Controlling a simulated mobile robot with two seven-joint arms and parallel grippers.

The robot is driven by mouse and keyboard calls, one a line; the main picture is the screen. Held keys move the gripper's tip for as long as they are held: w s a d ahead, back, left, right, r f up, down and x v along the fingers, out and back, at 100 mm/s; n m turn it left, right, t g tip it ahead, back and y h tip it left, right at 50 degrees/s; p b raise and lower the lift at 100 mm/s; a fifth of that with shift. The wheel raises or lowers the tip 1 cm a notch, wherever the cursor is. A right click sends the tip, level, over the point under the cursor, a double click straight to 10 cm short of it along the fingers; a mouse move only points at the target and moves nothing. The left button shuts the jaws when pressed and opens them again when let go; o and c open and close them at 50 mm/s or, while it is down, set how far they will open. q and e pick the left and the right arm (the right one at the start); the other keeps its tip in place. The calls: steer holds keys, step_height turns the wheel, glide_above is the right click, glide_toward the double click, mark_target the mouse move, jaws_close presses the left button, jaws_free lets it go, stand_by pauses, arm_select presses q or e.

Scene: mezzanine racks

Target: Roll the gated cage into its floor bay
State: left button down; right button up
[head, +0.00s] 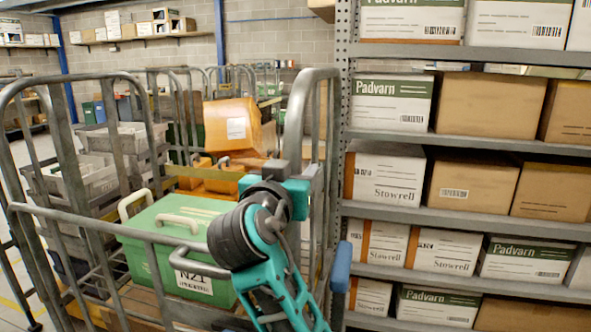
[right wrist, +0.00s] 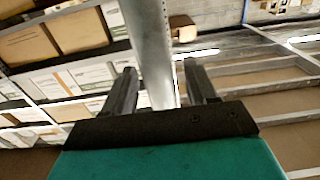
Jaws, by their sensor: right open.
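The cage (head: 294,118) is a grey steel-tube frame that stands close in front of me, with curved top hoops and a rail across its near side. My right gripper (head: 308,172) is at the cage's right end tube. In the right wrist view its two fingers (right wrist: 160,70) stand open on either side of a grey tube. Whether they touch it, I cannot tell. My left gripper is out of view. I cannot make out the floor bay for certain.
A tall grey rack (head: 455,142) with cartons stands close along the cage's right side. More cages (head: 245,82) stand behind. A yellow floor line (head: 14,287) shows at the lower left, where some floor is bare. Wall shelves (head: 135,38) hold boxes at the back left.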

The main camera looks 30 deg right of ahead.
steer(key=shift+w+d, duration=0.1)
steer(key=shift+d, duration=0.05)
steer(key=shift+c, duration=0.2)
jaws_close()
stand_by(0.5)
